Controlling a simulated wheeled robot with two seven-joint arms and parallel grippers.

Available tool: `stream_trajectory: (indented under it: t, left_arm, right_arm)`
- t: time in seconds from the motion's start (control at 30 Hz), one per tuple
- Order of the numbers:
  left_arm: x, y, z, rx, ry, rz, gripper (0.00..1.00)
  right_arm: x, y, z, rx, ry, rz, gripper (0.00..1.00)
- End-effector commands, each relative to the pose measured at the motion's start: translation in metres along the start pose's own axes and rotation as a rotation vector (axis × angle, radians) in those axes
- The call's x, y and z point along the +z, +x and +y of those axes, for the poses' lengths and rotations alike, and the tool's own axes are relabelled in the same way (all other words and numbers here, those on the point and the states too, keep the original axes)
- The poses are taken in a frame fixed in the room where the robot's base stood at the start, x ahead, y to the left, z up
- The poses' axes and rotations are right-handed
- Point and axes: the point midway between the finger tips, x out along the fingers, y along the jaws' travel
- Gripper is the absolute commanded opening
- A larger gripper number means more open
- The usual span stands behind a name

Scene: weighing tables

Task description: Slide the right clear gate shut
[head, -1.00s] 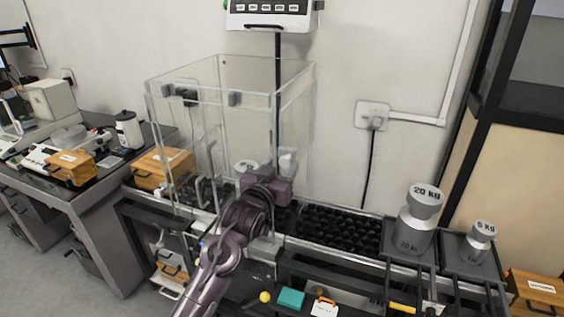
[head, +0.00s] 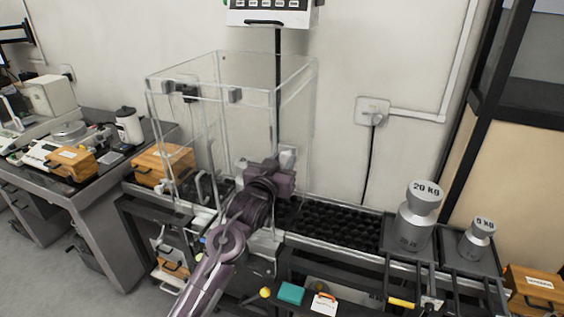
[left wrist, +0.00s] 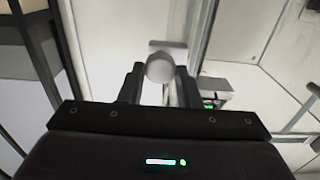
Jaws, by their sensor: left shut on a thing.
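The clear box (head: 190,120) with the gates stands on the weighing table, left of centre in the head view. The right clear gate (head: 298,110) is on its right side; its edges are faint and I cannot tell how far it is slid. My left gripper (head: 288,164) is at the box's lower right side, beside a pale handle part (head: 288,152). In the left wrist view the fingers (left wrist: 160,85) are shut around a pale rounded handle (left wrist: 166,68), with clear panels and pale frame bars around. My own arm hides the box's lower front. My right gripper is not in view.
A black studded strip (head: 340,224) runs right of the box. A 20 KG weight (head: 416,220) and a 5 KG weight (head: 477,240) stand on trays at the right. A wooden case (head: 163,164) sits left of the box. A display (head: 272,12) is above.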

Motion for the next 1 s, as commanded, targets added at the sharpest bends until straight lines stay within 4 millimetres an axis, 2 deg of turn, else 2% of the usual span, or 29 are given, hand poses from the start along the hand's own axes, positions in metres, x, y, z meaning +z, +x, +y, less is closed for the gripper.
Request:
stream_trajectory:
  t: [0.17, 0.27, 0.37, 0.8, 1.0]
  left_arm:
    - [0.012, 0.0, 0.0, 0.0, 0.0, -0.002, 0.0]
    - [0.029, 0.0, 0.0, 0.0, 0.0, -0.005, 0.0]
    - [0.054, 0.0, 0.0, 0.0, 0.0, -0.005, 0.0]
    - [0.189, 0.0, 0.0, 0.001, -0.001, -0.007, 0.0]
    - [0.23, 0.0, 0.0, 0.001, 0.0, -0.005, 0.0]
  right_arm:
    - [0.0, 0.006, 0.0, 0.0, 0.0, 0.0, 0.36]
    - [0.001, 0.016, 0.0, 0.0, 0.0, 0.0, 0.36]
    - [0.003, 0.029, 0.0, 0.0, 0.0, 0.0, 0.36]
    - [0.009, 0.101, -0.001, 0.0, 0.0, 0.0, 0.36]
    - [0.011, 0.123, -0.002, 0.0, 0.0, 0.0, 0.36]
